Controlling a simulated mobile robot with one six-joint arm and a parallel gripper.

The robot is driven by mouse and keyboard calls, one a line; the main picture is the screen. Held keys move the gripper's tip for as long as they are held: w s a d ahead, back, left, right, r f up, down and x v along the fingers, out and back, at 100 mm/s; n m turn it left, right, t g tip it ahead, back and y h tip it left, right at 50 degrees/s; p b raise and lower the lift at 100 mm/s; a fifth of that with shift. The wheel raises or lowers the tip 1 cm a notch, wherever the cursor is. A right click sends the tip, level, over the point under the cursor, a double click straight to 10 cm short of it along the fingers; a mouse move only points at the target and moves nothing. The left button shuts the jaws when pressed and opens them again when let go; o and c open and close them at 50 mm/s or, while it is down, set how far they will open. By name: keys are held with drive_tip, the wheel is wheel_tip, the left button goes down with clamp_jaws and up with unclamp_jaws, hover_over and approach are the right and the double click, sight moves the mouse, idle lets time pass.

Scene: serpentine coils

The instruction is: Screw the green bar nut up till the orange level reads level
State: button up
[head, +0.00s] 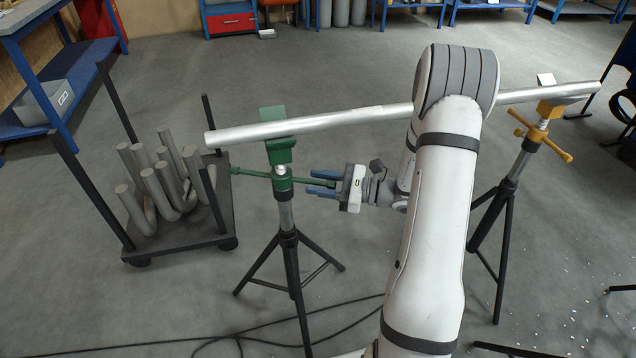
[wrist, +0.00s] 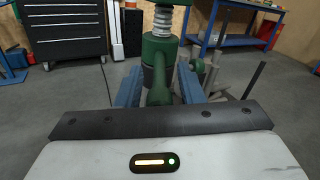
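The green bar nut (head: 250,173) is a crossbar on the green-headed stand (head: 280,150), under its V-shaped head. My gripper (head: 322,183) is at the bar's right end, its blue fingers either side of it. In the wrist view the green bar (wrist: 160,85) runs between the two fingers (wrist: 160,92), with a small gap on each side, so the gripper looks open around it. A threaded screw (wrist: 163,22) shows above the nut. A silver pipe (head: 340,117) rests across both stands, its right end higher in the picture. No level reading can be made out.
A dark rack (head: 180,232) of bent grey pipes is left of the green stand. Black cables (head: 250,338) lie on the floor in front.

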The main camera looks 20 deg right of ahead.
drive_tip(key=shift+a, duration=0.1)
clamp_jaws()
idle(0.3)
